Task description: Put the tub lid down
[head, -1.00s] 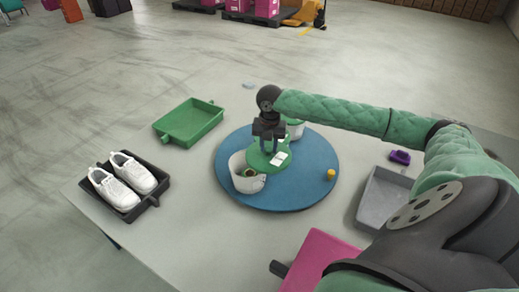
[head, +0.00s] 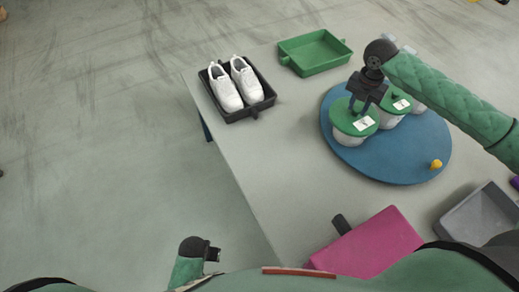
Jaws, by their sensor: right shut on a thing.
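The green tub lid (head: 344,119), with a white label, covers the top of a white tub (head: 348,140) at the left of the blue round mat. I cannot tell whether the lid is fully seated or slightly raised. My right gripper (head: 363,108) points down and is shut on the lid from above. A second white tub (head: 391,120) stands just behind to the right, partly hidden, with a green top. My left gripper (head: 213,251) is low in the view, away from the table objects; its jaws are too small to read.
The blue round mat (head: 385,168) carries a small yellow object (head: 436,164). A black tray (head: 252,113) with white shoes (head: 224,89), a green tray (head: 314,53), a grey tray (head: 481,221) and a pink object (head: 372,243) surround it. Left of the mat the table is clear.

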